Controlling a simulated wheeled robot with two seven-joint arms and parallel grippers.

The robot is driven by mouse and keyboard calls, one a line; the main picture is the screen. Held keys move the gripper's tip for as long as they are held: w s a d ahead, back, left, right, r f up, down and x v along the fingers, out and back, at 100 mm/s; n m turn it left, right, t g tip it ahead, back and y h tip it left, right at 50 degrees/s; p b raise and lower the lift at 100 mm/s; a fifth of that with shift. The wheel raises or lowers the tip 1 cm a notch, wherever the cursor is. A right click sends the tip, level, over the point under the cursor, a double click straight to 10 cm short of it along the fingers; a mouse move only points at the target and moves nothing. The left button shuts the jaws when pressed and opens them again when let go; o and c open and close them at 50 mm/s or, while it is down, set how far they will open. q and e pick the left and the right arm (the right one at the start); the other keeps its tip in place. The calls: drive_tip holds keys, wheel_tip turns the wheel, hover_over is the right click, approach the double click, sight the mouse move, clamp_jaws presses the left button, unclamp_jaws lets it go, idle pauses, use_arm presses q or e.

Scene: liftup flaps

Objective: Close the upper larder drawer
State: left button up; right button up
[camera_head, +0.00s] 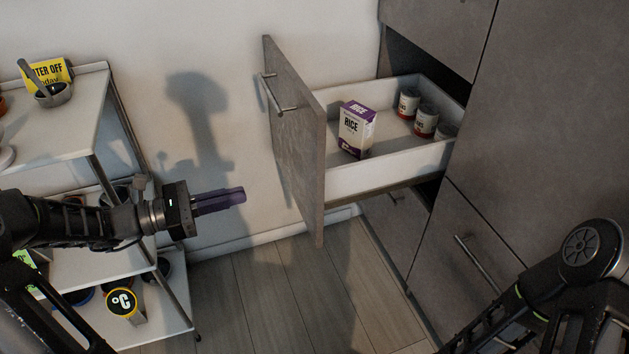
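The upper larder drawer (392,175) is pulled well out of the grey cabinet. Its tall grey front (296,135) faces left and carries a bar handle (277,95). Inside stand a purple and white rice box (356,129) and several cans (426,121). My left gripper (243,195) points right, a short way left of the drawer front's lower part and apart from it. Its fingers look close together, with nothing seen between them; the gap is unclear. My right arm (545,290) enters at the lower right; its gripper is out of view.
A metal shelf cart (125,110) stands at the left, holding a grey bowl (53,94), a yellow sign (50,72) and a °C tin (122,303). A lower cabinet front with a handle (478,261) sits below right. The floor under the drawer front is clear.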

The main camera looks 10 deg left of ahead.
use_arm(q)
drive_tip(key=shift+s+d+r+h, duration=0.15)
drive_tip(key=shift+s+r+h, duration=0.05)
drive_tip(key=shift+r+h, duration=0.15)
clamp_jaws()
drive_tip(key=shift+w+d+f, duration=0.1)
drive_tip(key=shift+d, duration=0.05)
drive_tip(key=b, duration=0.5)
approach(314, 176)
drive_tip(key=x, duration=0.6)
drive_tip(key=shift+w+d, duration=0.3)
drive_tip(key=shift+w+d, duration=0.1)
